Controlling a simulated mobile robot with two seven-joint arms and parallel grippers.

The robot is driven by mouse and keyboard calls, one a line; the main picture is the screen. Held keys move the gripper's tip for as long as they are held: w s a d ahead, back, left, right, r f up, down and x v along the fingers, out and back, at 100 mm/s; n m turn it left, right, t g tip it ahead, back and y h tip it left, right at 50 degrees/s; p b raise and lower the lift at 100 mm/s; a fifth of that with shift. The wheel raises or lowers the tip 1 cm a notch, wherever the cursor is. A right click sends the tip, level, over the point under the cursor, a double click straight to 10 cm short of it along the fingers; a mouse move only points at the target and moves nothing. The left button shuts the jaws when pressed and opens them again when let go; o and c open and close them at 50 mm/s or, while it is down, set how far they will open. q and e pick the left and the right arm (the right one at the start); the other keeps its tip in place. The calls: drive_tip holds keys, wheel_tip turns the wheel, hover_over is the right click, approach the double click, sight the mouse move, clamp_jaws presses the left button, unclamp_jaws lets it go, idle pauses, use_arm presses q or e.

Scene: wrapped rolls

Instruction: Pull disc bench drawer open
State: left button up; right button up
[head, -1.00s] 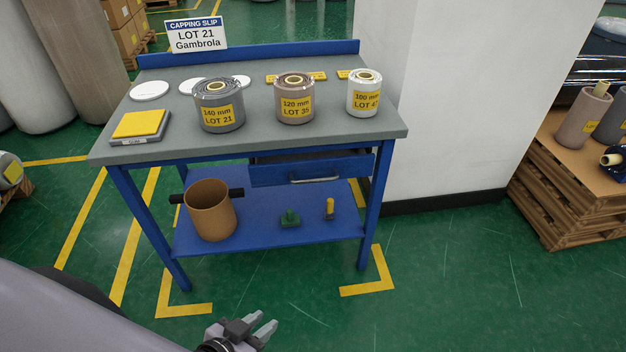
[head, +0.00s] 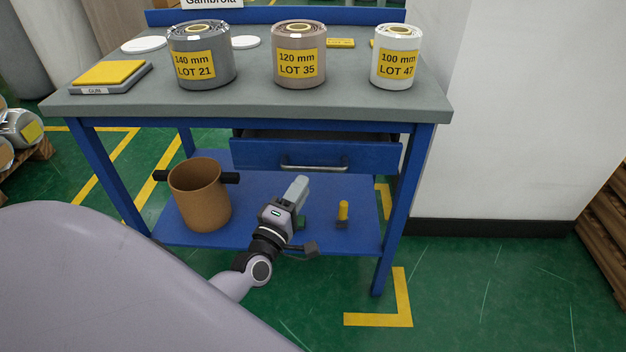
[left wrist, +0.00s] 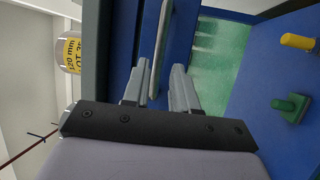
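The blue disc bench drawer (head: 350,156) hangs under the grey worktop. A dark gap shows above its front, so it stands slightly out. Its silver bar handle (head: 314,168) runs across the front. My left gripper (head: 299,186) is just below and in front of the handle in the head view. In the left wrist view, the two fingers of my left gripper (left wrist: 160,85) are apart, with the handle (left wrist: 160,48) lying in line with the gap between them. I cannot tell whether either finger touches it. My right gripper is not in view.
The workbench (head: 90,108) carries three labelled rolls and a yellow-topped pad (head: 110,74). Its lower shelf (head: 250,165) holds a brown bin (head: 200,195) and a yellow-handled tool (head: 343,213). A white pillar (head: 510,120) stands to the right.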

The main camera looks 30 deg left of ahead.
sight(313, 166)
use_arm(q)
drive_tip(key=shift+b+x, duration=0.3)
drive_tip(key=shift+x, duration=3.2)
clamp_jaws()
